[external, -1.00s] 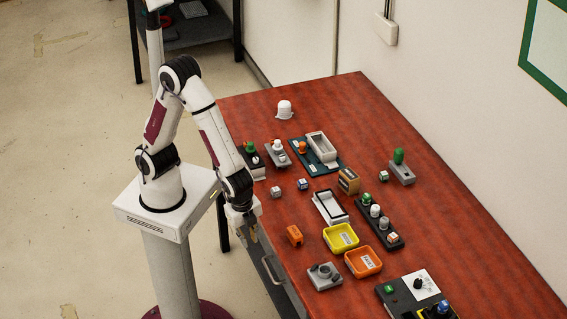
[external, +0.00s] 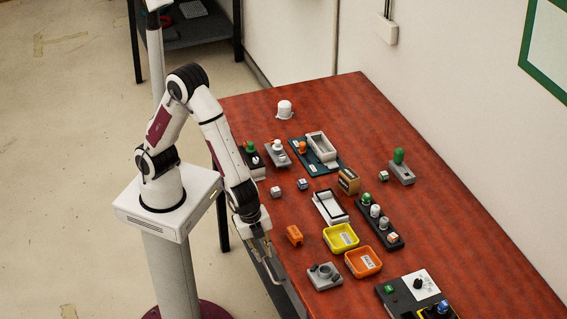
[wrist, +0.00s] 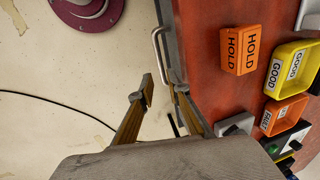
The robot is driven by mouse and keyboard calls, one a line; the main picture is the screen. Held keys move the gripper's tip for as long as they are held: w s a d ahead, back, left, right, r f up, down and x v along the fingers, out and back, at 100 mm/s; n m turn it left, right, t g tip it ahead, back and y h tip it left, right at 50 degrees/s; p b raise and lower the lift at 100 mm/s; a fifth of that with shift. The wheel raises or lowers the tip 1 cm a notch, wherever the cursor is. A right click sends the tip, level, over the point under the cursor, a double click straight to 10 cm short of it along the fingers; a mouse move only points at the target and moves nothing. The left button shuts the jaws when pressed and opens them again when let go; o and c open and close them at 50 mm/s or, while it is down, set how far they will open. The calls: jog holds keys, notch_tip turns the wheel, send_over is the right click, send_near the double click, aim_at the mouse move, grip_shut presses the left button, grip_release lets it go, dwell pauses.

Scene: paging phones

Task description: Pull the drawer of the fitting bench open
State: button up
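The drawer of the bench is a grey front (external: 287,299) under the near left edge of the red-brown table; it looks closed. Its pale bar handle (external: 265,272) stands out from the front and is partly covered by my gripper in the external view. In the wrist view the handle (wrist: 154,52) is a curved bar on the grey drawer front (wrist: 172,42), just beyond my fingertips. My gripper (external: 267,253) is at the table edge by the handle. In the wrist view my gripper (wrist: 160,92) has its two fingers apart, with nothing seen between them.
On the table top close to the edge are an orange HOLD block (external: 294,235), a grey fixture (external: 324,275), a yellow tray (external: 329,245) and an orange tray (external: 352,268). Open floor (external: 80,200) lies left of the table.

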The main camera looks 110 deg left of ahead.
aim_at(269, 270)
jog(key=shift+f, duration=0.1)
jog(key=shift+w+a+f, duration=0.15)
jog(key=shift+a+f, duration=0.05)
jog(key=shift+f, duration=1.05)
jog(key=shift+w+a+f, duration=0.15)
jog(key=shift+w+f, duration=0.05)
jog(key=shift+f, duration=1)
jog(key=shift+w+a+f, duration=0.15)
jog(key=shift+a+f, duration=0.05)
jog(key=shift+f, duration=1.05)
grip_shut()
